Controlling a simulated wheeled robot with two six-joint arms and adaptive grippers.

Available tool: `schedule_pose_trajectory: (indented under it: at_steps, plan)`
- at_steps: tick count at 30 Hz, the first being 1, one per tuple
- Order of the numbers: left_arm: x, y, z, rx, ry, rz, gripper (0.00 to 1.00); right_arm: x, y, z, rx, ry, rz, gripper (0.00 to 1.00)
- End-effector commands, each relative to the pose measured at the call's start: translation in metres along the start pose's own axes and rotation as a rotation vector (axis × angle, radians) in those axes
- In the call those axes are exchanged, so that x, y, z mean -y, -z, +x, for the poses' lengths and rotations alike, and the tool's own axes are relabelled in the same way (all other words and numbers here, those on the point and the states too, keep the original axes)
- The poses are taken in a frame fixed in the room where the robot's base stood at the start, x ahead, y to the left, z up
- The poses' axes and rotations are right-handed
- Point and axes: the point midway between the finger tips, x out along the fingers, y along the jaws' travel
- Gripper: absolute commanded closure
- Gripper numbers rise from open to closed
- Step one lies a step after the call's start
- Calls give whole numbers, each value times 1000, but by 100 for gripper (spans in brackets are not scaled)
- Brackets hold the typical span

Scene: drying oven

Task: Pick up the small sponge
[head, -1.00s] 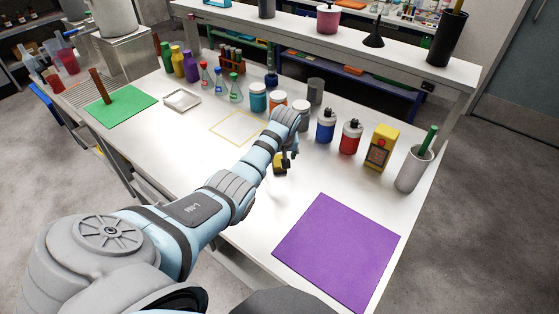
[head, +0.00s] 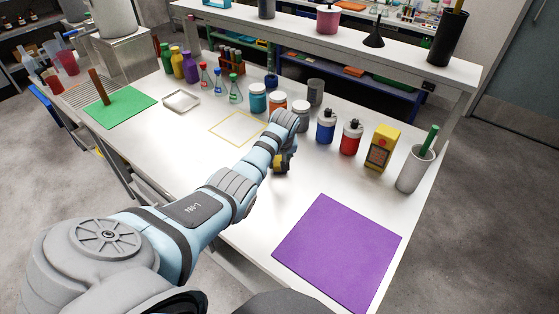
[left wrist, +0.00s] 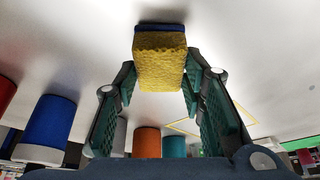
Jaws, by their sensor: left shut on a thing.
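The small sponge (left wrist: 160,65) is yellow with a dark blue layer on one side. In the left wrist view it sits between the two fingers of my left gripper (left wrist: 160,90), which is shut on it. In the head view a bit of the yellow sponge (head: 288,160) shows at the end of my left arm, over the white table near its middle. My left gripper (head: 281,163) is mostly hidden there by the wrist. Whether the sponge touches the table is hard to tell. My right gripper is not in view.
A purple mat (head: 340,250) lies at the front right and a green mat (head: 119,112) at the back left. A yellow-outlined square (head: 238,129) is left of the gripper. Several jars and bottles, including a blue one (head: 326,126) and a red one (head: 351,138), stand behind.

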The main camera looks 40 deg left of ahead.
Motion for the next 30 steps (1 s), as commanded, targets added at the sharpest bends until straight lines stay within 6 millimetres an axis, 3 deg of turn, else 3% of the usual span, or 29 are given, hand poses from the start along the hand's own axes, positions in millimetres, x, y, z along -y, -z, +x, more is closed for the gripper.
schedule_pose_trajectory:
  at_steps: [5,12,18,22,29,30]
  plan:
    - [0,14,-31,-5,-2,-1,81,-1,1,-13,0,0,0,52]
    - [-1,49,-114,-7,-5,-2,81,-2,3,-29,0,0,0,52]
    - [0,69,-165,-3,-2,-1,81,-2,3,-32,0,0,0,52]
    - [0,74,-179,-2,-1,-1,81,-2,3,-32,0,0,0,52]
    - [0,75,-181,-1,0,0,81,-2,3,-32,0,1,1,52]
    - [0,75,-181,-1,-1,0,65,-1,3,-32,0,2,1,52]
